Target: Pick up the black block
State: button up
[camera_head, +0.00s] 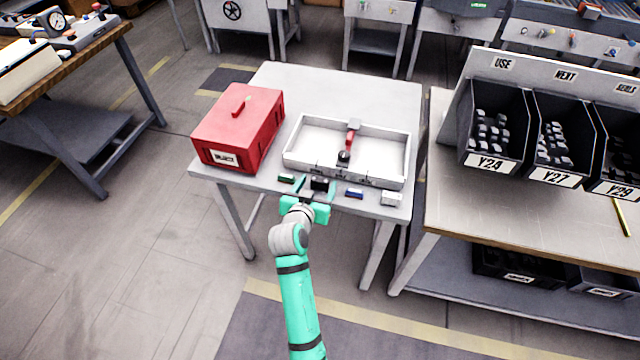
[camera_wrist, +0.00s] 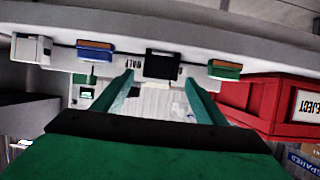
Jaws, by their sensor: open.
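The black block (camera_head: 320,183) lies on the table near its front edge, in front of the white tray, between a green and a blue block. My gripper (camera_head: 316,188) is over the front edge, open, just in front of the black block. In the wrist view the black block (camera_wrist: 161,64) appears centred beyond my open fingertips (camera_wrist: 160,82), with nothing held between them. I cannot tell whether the fingertips overlap its sides.
A green block (camera_head: 287,179) is left of the black block; a blue block (camera_head: 354,193) and a white block (camera_head: 391,199) are right. The white tray (camera_head: 295,152), holding a red-handled part (camera_head: 350,138), stands behind. A red box (camera_head: 236,135) stands at left.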

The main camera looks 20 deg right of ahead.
jog(key=shift+w+d+f, duration=0.1)
jog(key=shift+w+d, duration=0.1)
jog(key=shift+w, duration=0.1)
jog(key=shift+c, duration=0.3)
jog(key=c, duration=1.1)
jog(key=shift+o, duration=0.2)
